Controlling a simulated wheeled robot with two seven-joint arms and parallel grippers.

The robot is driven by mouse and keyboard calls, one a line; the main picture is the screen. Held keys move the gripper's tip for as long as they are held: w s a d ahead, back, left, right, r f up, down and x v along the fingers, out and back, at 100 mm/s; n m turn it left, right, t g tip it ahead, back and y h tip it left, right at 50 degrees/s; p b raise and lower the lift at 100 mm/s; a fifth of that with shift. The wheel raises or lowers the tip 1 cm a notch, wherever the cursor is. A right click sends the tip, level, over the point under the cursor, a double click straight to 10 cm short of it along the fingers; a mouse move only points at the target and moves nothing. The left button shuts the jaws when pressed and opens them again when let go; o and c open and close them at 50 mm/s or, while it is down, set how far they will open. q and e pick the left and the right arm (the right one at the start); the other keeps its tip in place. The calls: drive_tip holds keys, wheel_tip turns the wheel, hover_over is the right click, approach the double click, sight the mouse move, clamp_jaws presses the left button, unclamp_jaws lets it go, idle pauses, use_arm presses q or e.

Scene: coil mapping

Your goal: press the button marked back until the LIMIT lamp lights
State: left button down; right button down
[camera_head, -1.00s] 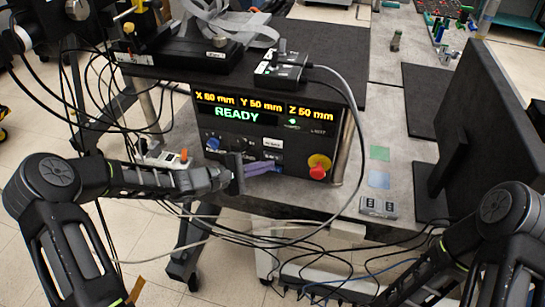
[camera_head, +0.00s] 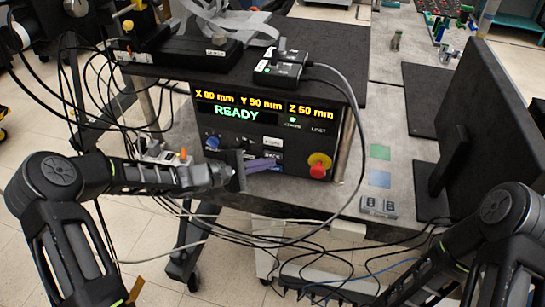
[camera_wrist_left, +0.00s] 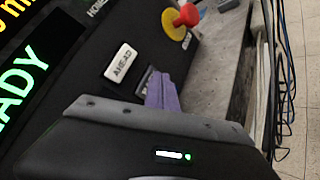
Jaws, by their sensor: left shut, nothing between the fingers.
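A black control panel (camera_head: 322,148) shows READY on its display (camera_head: 236,113), with X, Y and Z values above. The white AHEAD button (camera_wrist_left: 121,62) is clear in the left wrist view. Beside it, a button (camera_wrist_left: 145,80) is partly covered by my purple fingertips; its label cannot be read, and I cannot tell whether they touch it. My left gripper (camera_head: 264,164) is shut and empty, its fingers at the panel's lower button area. My right gripper is out of view.
A red knob on a yellow base (camera_head: 318,166) sits right of the buttons. A blue knob (camera_head: 212,142) is at the panel's left. Cables hang below and right of the panel. A black monitor (camera_head: 490,130) stands at right.

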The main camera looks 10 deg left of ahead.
use_arm(q)
drive_tip(key=shift+w, duration=0.35)
idle(0.7)
drive_tip(key=shift+b, duration=0.3)
drive_tip(key=shift+s, duration=0.8)
drive_tip(key=s, duration=0.5)
drive_tip(key=shift+a+b, duration=0.2)
drive_tip(key=shift+b, duration=0.15)
idle(0.5)
